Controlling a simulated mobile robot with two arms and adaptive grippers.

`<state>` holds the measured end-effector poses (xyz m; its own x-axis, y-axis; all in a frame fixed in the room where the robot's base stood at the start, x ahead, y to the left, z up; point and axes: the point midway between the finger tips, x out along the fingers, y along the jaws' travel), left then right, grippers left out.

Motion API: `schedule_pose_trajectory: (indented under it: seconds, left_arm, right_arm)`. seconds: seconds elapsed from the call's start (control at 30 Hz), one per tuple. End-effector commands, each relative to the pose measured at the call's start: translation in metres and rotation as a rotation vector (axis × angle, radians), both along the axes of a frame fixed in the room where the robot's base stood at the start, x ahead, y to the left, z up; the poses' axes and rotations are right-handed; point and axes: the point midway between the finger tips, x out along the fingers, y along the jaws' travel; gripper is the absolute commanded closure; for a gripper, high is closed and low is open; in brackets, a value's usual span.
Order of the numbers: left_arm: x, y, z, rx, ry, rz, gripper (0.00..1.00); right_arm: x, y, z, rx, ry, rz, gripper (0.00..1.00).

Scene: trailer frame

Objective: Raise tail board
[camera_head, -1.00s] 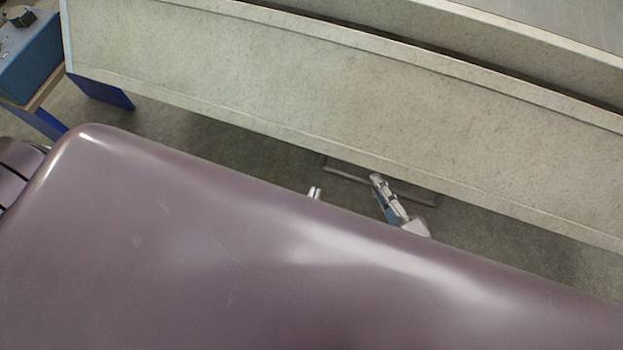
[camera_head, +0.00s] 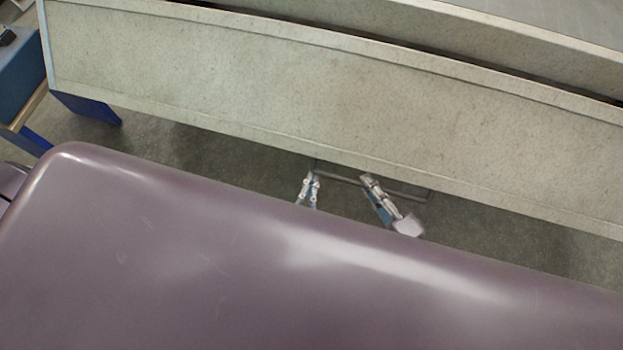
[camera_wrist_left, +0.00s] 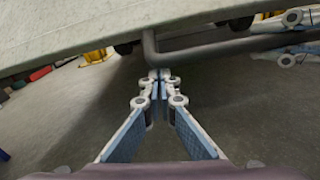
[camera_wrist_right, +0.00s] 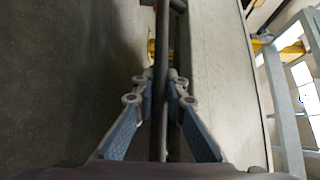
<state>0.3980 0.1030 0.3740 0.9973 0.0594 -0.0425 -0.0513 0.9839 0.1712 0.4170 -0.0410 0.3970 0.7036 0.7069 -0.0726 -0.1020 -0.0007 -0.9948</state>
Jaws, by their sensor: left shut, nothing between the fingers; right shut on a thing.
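The tail board (camera_head: 330,105) is a long pale speckled panel across the head view, tilted down to the right. A grey bar handle (camera_head: 408,192) runs along below its lower edge. My right gripper (camera_head: 367,180) is shut on the handle, and the bar runs between its fingers in the right wrist view (camera_wrist_right: 160,85). My left gripper (camera_head: 313,177) is shut and empty near the handle's left end. In the left wrist view its fingertips (camera_wrist_left: 160,76) are just below the bent end of the bar (camera_wrist_left: 150,45); I cannot tell if they touch it.
A blue box (camera_head: 20,72) stands on a bench at the far left. A blue support (camera_head: 88,107) shows below the board's left end. My own purple body hides the lower part of the head view. Grey floor (camera_head: 200,155) lies open below the board.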

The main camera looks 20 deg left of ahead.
Motion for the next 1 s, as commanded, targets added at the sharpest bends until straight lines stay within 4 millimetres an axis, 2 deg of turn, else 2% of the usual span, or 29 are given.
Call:
schedule_pose_trajectory:
  seconds: [0.17, 0.47, 0.73, 0.77, 0.83, 1.0]
  left_arm:
    - [-0.001, 0.0, 0.001, 0.0, 0.0, 0.0, 1.0]
    - [-0.016, -0.001, 0.019, -0.001, -0.005, -0.001, 1.0]
    - [-0.017, 0.0, 0.019, 0.0, -0.002, 0.0, 1.0]
    - [-0.017, 0.0, 0.019, 0.0, -0.002, 0.0, 1.0]
    - [-0.017, 0.0, 0.019, 0.0, -0.001, 0.0, 1.0]
    - [-0.017, 0.0, 0.018, 0.0, -0.001, 0.0, 1.0]
  right_arm:
    - [-0.003, 0.0, -0.001, 0.0, 0.001, 0.004, 1.0]
    - [-0.002, 0.0, -0.001, -0.001, 0.003, 0.003, 1.0]
    - [-0.003, 0.0, -0.001, 0.0, 0.002, 0.003, 1.0]
    - [-0.003, 0.0, -0.001, 0.0, 0.002, 0.003, 0.87]
    - [-0.003, 0.0, 0.0, 0.0, 0.001, 0.003, 0.8]
    - [-0.002, 0.001, 0.002, 0.005, -0.003, 0.004, 0.8]
